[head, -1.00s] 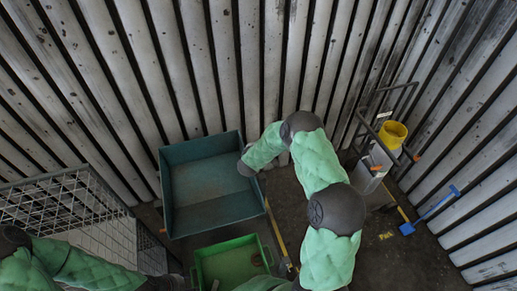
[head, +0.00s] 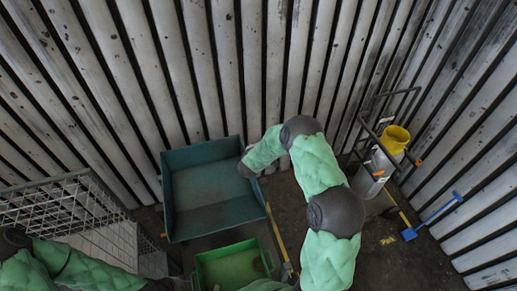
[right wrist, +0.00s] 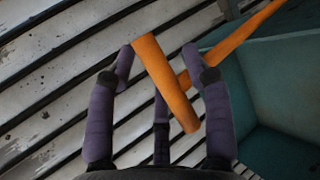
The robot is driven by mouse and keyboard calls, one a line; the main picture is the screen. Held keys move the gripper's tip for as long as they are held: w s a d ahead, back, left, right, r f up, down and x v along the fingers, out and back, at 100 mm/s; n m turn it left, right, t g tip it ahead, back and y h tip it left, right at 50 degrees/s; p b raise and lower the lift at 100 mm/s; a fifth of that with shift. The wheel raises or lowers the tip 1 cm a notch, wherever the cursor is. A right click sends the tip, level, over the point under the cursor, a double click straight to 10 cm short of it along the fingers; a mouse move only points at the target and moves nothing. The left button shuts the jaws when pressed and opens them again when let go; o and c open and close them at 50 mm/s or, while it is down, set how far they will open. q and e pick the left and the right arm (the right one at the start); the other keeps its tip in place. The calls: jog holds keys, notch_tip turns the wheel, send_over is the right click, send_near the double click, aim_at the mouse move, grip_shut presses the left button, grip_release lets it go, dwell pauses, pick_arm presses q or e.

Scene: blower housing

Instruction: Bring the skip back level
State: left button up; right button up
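The teal skip (head: 210,190) stands in the middle of the head view, its open inside facing up toward me. I cannot tell its exact tilt. Its teal wall (right wrist: 270,90) fills the right of the right wrist view. An orange T-shaped handle (right wrist: 165,85) crosses in front of the skip there, its stem running up to the right. My right gripper (right wrist: 160,62) has its fingers spread around the handle's crossbar, with gaps visible and no clear clamp. In the head view its fingers are hidden behind my arm at the skip's right side.
A green tray (head: 232,246) sits just in front of the skip. A wire cage (head: 70,205) stands at left. A trolley with a grey cylinder (head: 372,176) and yellow bucket (head: 395,139), and a blue shovel (head: 432,217), are at right. Corrugated walls close the back.

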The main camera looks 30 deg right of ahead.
jog(key=shift+a+f, duration=0.1)
jog(key=shift+a, duration=0.2)
jog(key=shift+s+a+r, duration=0.35)
jog(key=shift+s+r, duration=0.05)
pick_arm(q)
jog(key=shift+a, duration=0.15)
pick_arm(e)
jog(key=v, duration=1)
jog(key=shift+s+r, duration=0.25)
jog(key=shift+d, duration=0.1)
jog(key=shift+f, duration=0.1)
